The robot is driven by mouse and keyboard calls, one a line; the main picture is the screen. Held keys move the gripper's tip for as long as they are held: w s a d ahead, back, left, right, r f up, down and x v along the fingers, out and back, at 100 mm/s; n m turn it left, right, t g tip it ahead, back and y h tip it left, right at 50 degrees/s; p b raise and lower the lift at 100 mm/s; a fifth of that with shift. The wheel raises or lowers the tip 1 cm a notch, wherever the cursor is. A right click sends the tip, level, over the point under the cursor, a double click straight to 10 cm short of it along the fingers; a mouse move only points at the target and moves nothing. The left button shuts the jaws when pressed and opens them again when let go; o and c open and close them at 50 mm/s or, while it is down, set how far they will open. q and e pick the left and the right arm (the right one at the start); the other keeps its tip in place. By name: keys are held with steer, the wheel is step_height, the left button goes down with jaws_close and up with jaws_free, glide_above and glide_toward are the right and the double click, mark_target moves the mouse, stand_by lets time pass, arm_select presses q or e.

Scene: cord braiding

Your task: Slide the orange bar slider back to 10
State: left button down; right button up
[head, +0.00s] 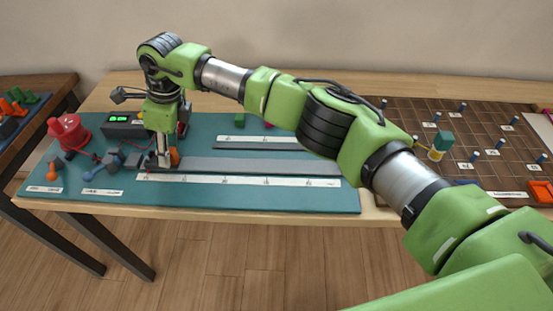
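The orange bar slider (175,157) is near the left end of a grey rail (260,166) on the teal board. Only a small orange part shows; my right gripper hides the rest. A white scale strip (240,180) with tick marks runs along the front of the rail; its numbers are too small to read. My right gripper (163,160) points down at the rail's left end, right beside the orange slider. Whether its fingers are closed on the slider cannot be made out. My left gripper is not in view.
Left on the teal board (240,203) are a red kettle-like object (68,131), a black box with a green display (124,124) and grey parts. A second rail (262,145) lies behind. At right is a brown pegged board (405,117). My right arm spans the middle.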

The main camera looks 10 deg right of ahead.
steer(key=shift+w+a+r+p, duration=0.1)
steer(key=shift+a+r+p, duration=0.1)
steer(key=shift+r+p, duration=0.65)
steer(key=shift+w+a+r+p, duration=0.15)
steer(key=shift+r+p, duration=0.3)
steer(key=shift+r, duration=0.65)
steer(key=shift+a+r+p, duration=0.25)
steer(key=shift+r+p, duration=0.05)
steer(key=shift+r, duration=0.2)
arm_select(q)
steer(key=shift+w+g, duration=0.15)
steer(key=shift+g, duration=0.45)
arm_select(e)
steer(key=shift+r, duration=0.15)
